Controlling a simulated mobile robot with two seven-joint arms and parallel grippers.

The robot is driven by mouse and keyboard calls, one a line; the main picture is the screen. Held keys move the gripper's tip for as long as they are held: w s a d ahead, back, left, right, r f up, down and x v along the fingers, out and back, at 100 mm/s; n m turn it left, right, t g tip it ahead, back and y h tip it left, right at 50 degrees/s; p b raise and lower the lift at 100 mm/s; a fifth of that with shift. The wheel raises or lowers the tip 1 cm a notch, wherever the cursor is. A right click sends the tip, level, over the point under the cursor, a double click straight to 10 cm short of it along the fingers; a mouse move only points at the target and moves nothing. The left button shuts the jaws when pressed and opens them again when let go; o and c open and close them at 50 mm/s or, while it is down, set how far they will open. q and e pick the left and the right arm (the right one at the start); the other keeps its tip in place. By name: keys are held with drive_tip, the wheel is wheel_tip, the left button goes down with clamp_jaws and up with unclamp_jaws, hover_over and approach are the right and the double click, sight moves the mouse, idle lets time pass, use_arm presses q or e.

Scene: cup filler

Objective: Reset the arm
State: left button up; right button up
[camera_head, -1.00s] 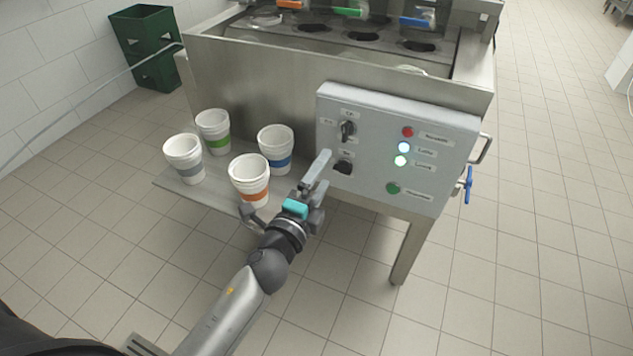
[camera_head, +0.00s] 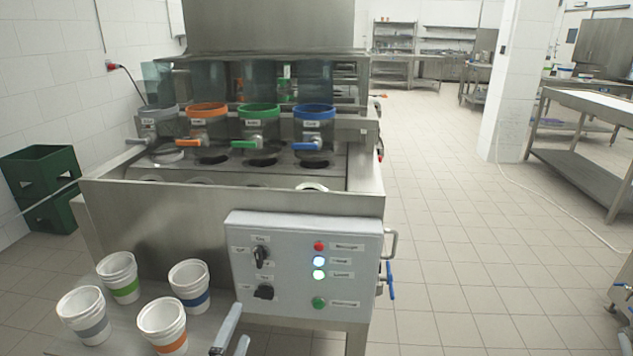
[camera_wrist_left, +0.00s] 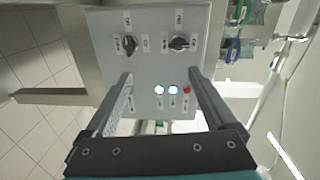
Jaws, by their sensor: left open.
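My left gripper (camera_head: 229,338) shows only by its fingers at the bottom edge of the head view, below the control panel (camera_head: 290,285). The fingers are apart with nothing between them. In the left wrist view the open left gripper (camera_wrist_left: 160,88) faces the grey control panel (camera_wrist_left: 150,65), which carries two black knobs and several lights. A blue and a white light are lit on the panel. The rest of the left arm is outside the head view. My right gripper is not in view.
Stacks of white cups with green (camera_head: 119,277), blue (camera_head: 190,284), grey (camera_head: 84,315) and orange (camera_head: 162,325) bands stand on a shelf left of the panel. The filling machine (camera_head: 230,205) stands behind. Green crates (camera_head: 40,190) are at left.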

use_arm(q)
drive_tip(key=s+a+f+n+g+p, duration=0.1)
drive_tip(key=s+f+n+g, duration=0.35)
drive_tip(key=f, duration=0.75)
drive_tip(key=s+a+f+n+g+p, duration=0.1)
drive_tip(key=s+f+n+g, duration=0.3)
drive_tip(key=f, duration=0.8)
drive_tip(key=s+a+f+n+g, duration=0.1)
drive_tip(key=s+f, duration=0.3)
drive_tip(key=s, duration=0.4)
drive_tip(key=s+a+f+n+g+p, duration=0.1)
drive_tip(key=s+a+f+n+g, duration=0.1)
drive_tip(key=s+f, duration=0.3)
drive_tip(key=s+a+f+n+g+y, duration=0.1)
drive_tip(key=s+f+n+g, duration=0.2)
drive_tip(key=s, duration=0.9)
wheel_tip(320, 180, down, 2)
drive_tip(key=shift+s+a+f+n, duration=0.15)
drive_tip(key=shift+f+n, duration=0.1)
drive_tip(key=shift+n, duration=0.3)
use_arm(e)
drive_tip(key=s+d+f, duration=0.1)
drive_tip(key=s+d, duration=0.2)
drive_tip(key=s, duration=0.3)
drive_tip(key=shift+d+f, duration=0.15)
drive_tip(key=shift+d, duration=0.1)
use_arm(q)
drive_tip(key=shift+c, duration=0.2)
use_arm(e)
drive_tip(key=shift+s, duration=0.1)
